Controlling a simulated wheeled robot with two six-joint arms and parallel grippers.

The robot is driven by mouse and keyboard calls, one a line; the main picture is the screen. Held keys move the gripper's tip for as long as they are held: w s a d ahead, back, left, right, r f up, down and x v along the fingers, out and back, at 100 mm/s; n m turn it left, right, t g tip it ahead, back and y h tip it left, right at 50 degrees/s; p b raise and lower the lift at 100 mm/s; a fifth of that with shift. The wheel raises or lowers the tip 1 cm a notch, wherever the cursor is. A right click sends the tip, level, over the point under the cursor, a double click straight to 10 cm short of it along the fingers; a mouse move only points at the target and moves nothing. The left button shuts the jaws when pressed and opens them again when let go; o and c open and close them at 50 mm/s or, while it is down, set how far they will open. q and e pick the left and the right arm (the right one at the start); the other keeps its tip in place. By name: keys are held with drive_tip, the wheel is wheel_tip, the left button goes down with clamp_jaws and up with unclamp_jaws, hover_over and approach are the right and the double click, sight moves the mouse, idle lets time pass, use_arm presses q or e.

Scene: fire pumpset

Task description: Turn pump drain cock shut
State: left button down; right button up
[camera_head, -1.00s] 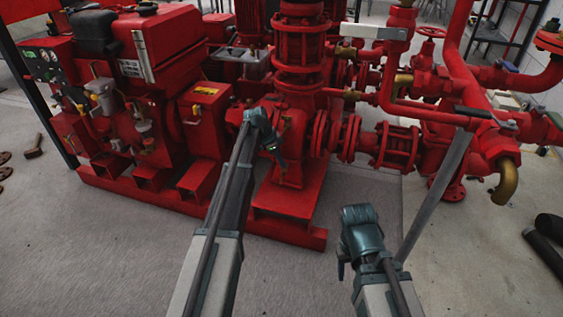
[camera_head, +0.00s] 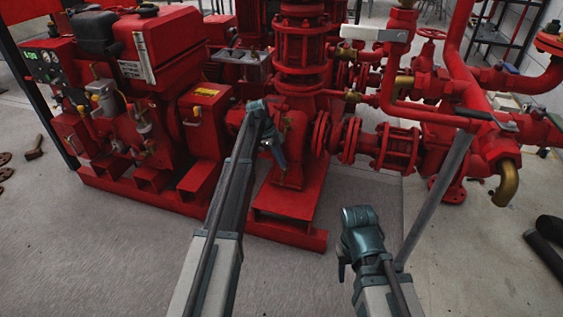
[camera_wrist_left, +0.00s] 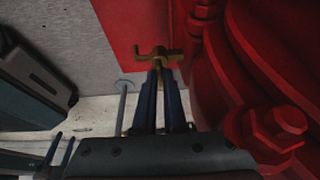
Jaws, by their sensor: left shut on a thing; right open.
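The pump drain cock (camera_wrist_left: 157,54) is a small brass fitting with a cross-shaped handle, seen in the left wrist view against the red pump. My left gripper (camera_wrist_left: 158,78) has its two dark fingers closed on the near part of the cock. In the head view my left gripper (camera_head: 276,153) is at the front of the red pump casing (camera_head: 292,150), and the cock is too small or hidden to make out there. My right gripper (camera_head: 343,268) hangs low over the floor, apart from the pumpset; its fingers are barely visible from above.
A red base frame (camera_head: 290,230) runs under the pump. Red pipes and flanges (camera_head: 398,150) stand right of the pump, with a brass elbow (camera_head: 507,183). A large flange with bolts (camera_wrist_left: 285,122) is close on the right in the wrist view. The floor in front is clear.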

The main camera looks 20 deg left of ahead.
idle(0.4)
use_arm(q)
drive_tip(key=c, duration=1)
unclamp_jaws()
drive_tip(key=p+v, duration=1.2)
drive_tip(key=v, duration=0.2)
drive_tip(key=shift+p, duration=0.4)
drive_tip(key=shift+f, duration=0.1)
